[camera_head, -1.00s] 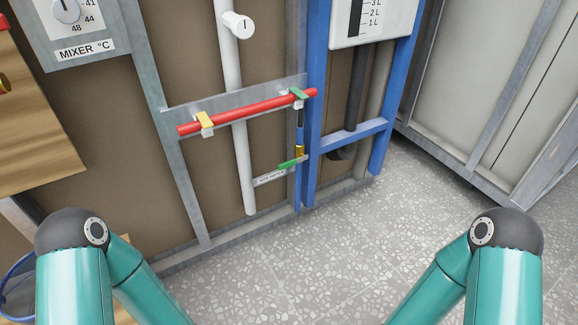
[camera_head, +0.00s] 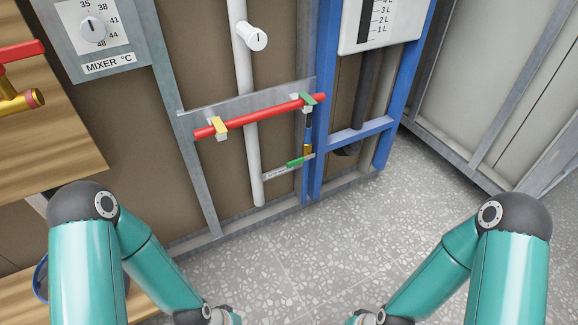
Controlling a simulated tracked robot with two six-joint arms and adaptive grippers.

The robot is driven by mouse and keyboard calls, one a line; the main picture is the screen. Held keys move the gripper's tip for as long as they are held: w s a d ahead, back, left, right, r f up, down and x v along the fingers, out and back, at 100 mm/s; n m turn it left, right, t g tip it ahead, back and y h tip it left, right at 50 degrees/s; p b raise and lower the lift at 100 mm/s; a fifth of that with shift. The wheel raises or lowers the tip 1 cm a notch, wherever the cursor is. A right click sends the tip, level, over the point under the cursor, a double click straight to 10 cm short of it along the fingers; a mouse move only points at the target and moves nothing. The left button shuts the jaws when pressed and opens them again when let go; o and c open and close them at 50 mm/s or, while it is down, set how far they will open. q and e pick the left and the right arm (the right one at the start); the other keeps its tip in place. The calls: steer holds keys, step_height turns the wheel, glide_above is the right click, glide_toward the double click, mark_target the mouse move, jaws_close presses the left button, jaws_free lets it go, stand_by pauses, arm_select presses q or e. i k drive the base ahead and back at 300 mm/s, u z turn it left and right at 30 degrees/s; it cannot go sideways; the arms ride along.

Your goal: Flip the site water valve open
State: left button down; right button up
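A small valve with a brass body (camera_head: 307,149) and a green lever (camera_head: 295,162) sits on a thin vertical pipe beside the blue frame. The lever points left, roughly crosswise to that pipe. A label strip (camera_head: 276,172) is beside it, too small to read. A brass fitting (camera_head: 18,102) with a red lever (camera_head: 20,51) shows at the left edge, partly cut off. I cannot tell from the lettering which one is the site water valve. Both my arms come in from below, and my grippers are outside the picture. Nothing of mine touches either valve.
A red pipe (camera_head: 262,117) held by yellow and green clips crosses the wall frame. A mixer dial (camera_head: 93,28), wooden board (camera_head: 60,140) and blue posts (camera_head: 400,95) stand around. The speckled floor (camera_head: 290,250) is clear.

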mark_target(295, 161)
steer(key=u, duration=1.45)
steer(key=i, duration=0.1)
steer(key=z, duration=2.45)
steer(key=k, duration=0.5)
steer(key=u, duration=0.85)
steer(key=i, duration=1)
steer(key=z, duration=0.05)
